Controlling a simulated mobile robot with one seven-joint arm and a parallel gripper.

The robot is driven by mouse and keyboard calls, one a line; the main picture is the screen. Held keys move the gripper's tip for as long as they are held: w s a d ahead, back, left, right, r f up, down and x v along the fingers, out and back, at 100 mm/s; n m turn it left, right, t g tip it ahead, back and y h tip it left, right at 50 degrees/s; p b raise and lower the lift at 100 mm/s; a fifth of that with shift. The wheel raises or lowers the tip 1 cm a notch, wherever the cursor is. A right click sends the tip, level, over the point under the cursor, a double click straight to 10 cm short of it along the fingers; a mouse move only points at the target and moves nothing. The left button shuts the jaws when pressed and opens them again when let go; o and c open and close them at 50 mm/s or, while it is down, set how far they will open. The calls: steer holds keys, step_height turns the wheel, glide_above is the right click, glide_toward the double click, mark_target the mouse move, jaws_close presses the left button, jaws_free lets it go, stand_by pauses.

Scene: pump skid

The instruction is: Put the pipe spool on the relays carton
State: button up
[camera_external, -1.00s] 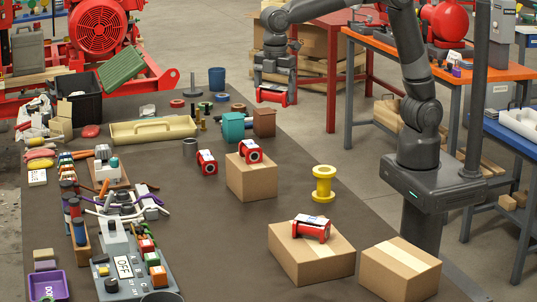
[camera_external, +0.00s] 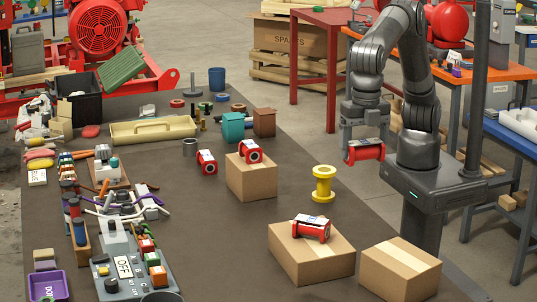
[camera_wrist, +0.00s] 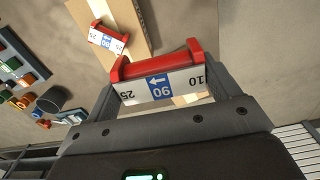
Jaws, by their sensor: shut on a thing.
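My gripper (camera_external: 364,133) is shut on a red flanged piece (camera_external: 366,152) and holds it in the air near my column, above the right-hand cartons' level. In the wrist view the held piece (camera_wrist: 160,86) lies across the jaws with its white-and-blue label, marked 25, 90 and 10, showing. A similar red piece (camera_external: 311,227) lies on the front middle carton (camera_external: 308,262). A bare-topped carton (camera_external: 400,272) stands to its right. A third carton (camera_external: 252,181), farther back, bears another red piece (camera_external: 250,151). No carton name is readable. A yellow flanged spool (camera_external: 323,184) stands upright on the table.
Another red piece (camera_external: 207,162) stands on the dark table left of the back carton. A control panel (camera_external: 137,270), cables and small parts crowd the left side. A cream tray (camera_external: 153,130) and teal box (camera_external: 233,127) are at the back. The table centre is mostly clear.

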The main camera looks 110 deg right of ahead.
steer(key=shift+s+a, duration=0.5)
steer(key=shift+a, duration=0.3)
steer(key=s+a+f, duration=0.1)
steer(key=a+f, duration=0.2)
steer(key=f, duration=0.1)
steer(key=s+a+f, duration=0.1)
steer(key=a+f, duration=0.3)
steer(key=s+a+f, duration=0.2)
steer(key=a+f, duration=0.2)
steer(key=shift+f, duration=2.05)
steer(key=shift+f, duration=0.1)
steer(key=o, duration=1.1)
step_height(320, 180, up, 12)
steer(key=shift+r, duration=0.1)
